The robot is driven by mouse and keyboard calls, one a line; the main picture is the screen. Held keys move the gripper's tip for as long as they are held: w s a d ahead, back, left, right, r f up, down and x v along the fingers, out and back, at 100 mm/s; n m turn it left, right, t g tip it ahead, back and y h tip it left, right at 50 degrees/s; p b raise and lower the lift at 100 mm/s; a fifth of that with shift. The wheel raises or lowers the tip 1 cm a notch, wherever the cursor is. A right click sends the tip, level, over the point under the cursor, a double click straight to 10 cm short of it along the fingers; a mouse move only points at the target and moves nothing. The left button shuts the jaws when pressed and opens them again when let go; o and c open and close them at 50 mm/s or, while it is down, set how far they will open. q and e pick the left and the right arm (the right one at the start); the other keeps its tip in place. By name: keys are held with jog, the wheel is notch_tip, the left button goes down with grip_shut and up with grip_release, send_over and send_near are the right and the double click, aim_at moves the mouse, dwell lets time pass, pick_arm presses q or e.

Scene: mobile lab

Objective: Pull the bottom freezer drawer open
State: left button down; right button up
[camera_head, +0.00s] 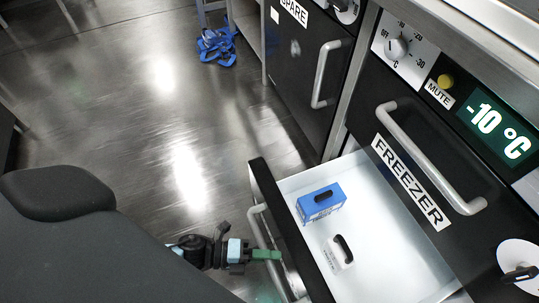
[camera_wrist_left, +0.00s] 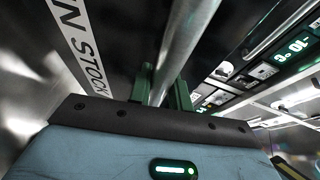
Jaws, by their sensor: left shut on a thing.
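The bottom freezer drawer (camera_head: 259,173) stands pulled out below the front labelled FREEZER, and its white inside shows in the head view. A blue box (camera_head: 321,203) and a small white box (camera_head: 338,253) are in it. Its grey bar handle (camera_head: 262,222) runs along the dark front. My left gripper (camera_head: 267,254) is at this handle with its green fingers. In the left wrist view the handle (camera_wrist_left: 187,45) passes between the fingers of the gripper (camera_wrist_left: 162,88), which is shut on it. The drawer front there carries a label ending in "N STOCK". My right gripper is not in view.
The upper freezer front with its handle (camera_head: 425,157) is shut above the drawer. A SPARE cabinet (camera_head: 297,75) stands beside it, also shut. A blue tangled thing (camera_head: 216,46) lies at the back. The shiny floor (camera_head: 150,110) left of the drawer is clear.

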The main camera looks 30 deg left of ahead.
pick_arm(q)
jog(key=c, duration=1.5)
grip_release()
jog(key=shift+o, duration=1)
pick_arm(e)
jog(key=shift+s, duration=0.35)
pick_arm(q)
jog(key=p+v, duration=0.1)
jog(key=v, duration=0.7)
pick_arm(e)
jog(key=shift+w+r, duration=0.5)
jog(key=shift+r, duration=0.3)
pick_arm(q)
jog(key=shift+d, duration=0.1)
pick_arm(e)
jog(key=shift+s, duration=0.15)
